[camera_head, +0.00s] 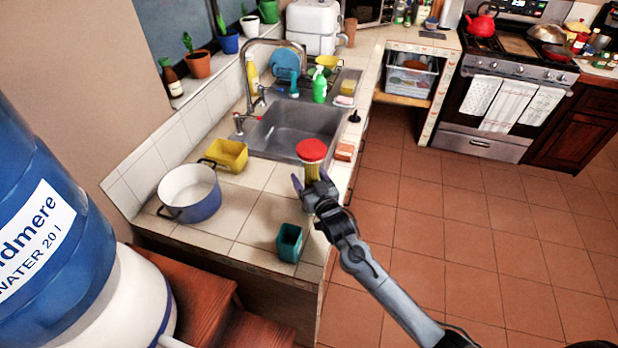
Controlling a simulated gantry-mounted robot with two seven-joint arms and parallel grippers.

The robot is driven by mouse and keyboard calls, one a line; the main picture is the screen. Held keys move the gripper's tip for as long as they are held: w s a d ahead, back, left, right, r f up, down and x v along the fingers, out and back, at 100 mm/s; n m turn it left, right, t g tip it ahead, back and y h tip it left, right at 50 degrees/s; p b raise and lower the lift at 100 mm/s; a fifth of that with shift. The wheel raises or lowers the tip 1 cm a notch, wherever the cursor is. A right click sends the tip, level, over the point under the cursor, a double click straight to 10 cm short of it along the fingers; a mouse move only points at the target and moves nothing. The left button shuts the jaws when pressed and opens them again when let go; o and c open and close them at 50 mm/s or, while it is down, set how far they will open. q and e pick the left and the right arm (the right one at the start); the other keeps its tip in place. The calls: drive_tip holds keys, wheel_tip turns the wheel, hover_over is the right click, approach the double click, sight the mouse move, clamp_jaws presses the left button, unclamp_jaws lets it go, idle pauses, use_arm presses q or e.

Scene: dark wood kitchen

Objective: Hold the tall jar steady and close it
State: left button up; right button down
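The tall jar (313,172) stands on the tiled counter in front of the sink, with yellowish contents. A wide red lid (311,150) is at its top; I cannot tell whether it is seated or shut. My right gripper (309,181) reaches in from the lower right and is at the jar's near side, below the lid. Its fingers look spread, with the left finger apart from the jar's side. The gripper hides the jar's lower part. My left gripper is not in view.
A blue pot (190,192), a yellow container (226,155) and a green container (289,242) stand on the counter. The sink (290,129) lies behind the jar. A sponge-like orange block (344,151) is right of it. A large blue water container (40,200) fills the left foreground.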

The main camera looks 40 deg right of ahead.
unclamp_jaws()
drive_tip(key=shift+f, duration=0.15)
drive_tip(key=v, duration=1.2)
drive_tip(key=shift+p, duration=0.35)
drive_tip(key=shift+r, duration=0.25)
